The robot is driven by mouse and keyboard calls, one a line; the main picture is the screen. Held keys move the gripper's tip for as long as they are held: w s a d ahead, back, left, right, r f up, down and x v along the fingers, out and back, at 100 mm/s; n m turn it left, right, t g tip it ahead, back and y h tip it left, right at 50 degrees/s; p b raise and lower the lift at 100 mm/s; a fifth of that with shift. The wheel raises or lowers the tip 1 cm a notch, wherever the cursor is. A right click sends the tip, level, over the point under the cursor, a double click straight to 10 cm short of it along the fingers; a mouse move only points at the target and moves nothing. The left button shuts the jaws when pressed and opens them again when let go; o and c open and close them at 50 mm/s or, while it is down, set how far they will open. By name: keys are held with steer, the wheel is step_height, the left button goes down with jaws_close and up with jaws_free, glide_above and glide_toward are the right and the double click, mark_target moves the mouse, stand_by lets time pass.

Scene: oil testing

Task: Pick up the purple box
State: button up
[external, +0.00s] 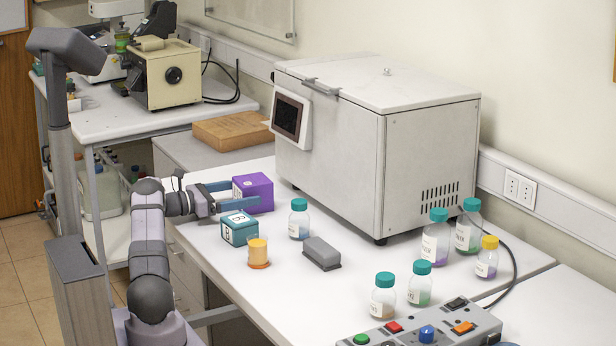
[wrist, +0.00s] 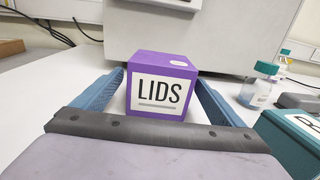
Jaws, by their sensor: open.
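The purple box (external: 253,192) stands on the white table near the left front corner of the large grey machine. In the wrist view the purple box (wrist: 160,84) shows a white label reading "LIDS". My gripper (external: 238,196) is low over the table with its blue fingers open. In the wrist view my gripper (wrist: 160,85) has one finger on each side of the box, with some white table showing between the fingers and the box near its lower part. I cannot tell whether either finger touches it.
A teal box (external: 239,228) stands close to my gripper, at the right in the wrist view (wrist: 290,140). A teal-capped bottle (external: 299,219), an orange beaker (external: 258,253) and a grey block (external: 321,253) stand nearby. The machine (external: 378,150) rises behind. Several bottles and a button panel (external: 425,328) are farther right.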

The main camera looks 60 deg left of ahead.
mark_target(253, 190)
steer(key=shift+w+d+p, duration=0.2)
steer(key=shift+w+p, duration=0.1)
steer(key=shift+w, duration=1.4)
steer(key=shift+c, duration=0.7)
steer(key=c, duration=1.1)
steer(key=shift+r, duration=0.15)
step_height(253, 190, up, 10)
steer(key=shift+f+b, duration=0.1)
steer(key=shift+b, duration=0.6)
